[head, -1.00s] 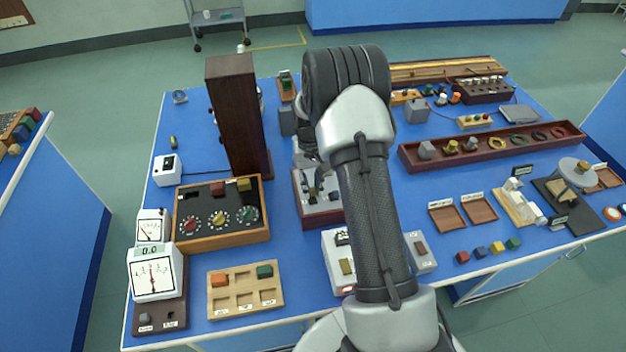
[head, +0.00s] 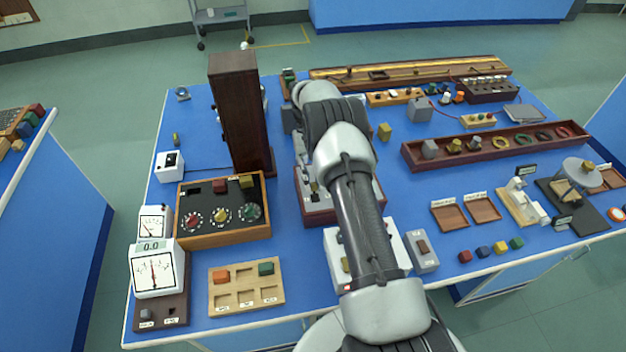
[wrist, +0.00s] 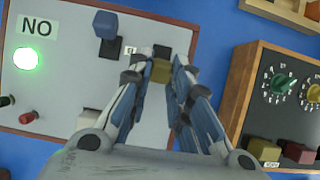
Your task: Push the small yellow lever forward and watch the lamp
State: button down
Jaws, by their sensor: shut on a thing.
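The small yellow lever (wrist: 161,71) sits on a grey panel (wrist: 60,95) in the wrist view, with a dark patch just beyond it. My gripper (wrist: 160,66) is shut on the lever, a finger at each side, and partly hides it. The round lamp (wrist: 27,59) glows bright green beside a label that reads NO in this view, perhaps ON upside down. A blue lever (wrist: 105,25) stands on the same panel. In the head view, the panel's reddish-brown box (head: 318,217) shows partly, and my arm hides my gripper, the yellow lever and the lamp.
A box with round dials (head: 222,232) stands left of the panel, close to my gripper in the wrist view. A tall dark wooden column (head: 238,115) rises behind it. A white switch box (head: 395,240) is in front. A yellow cube (head: 385,131) stands behind right.

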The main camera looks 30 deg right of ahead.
jog(key=c, duration=1.5)
grip_release()
jog(key=shift+v, duration=3.7)
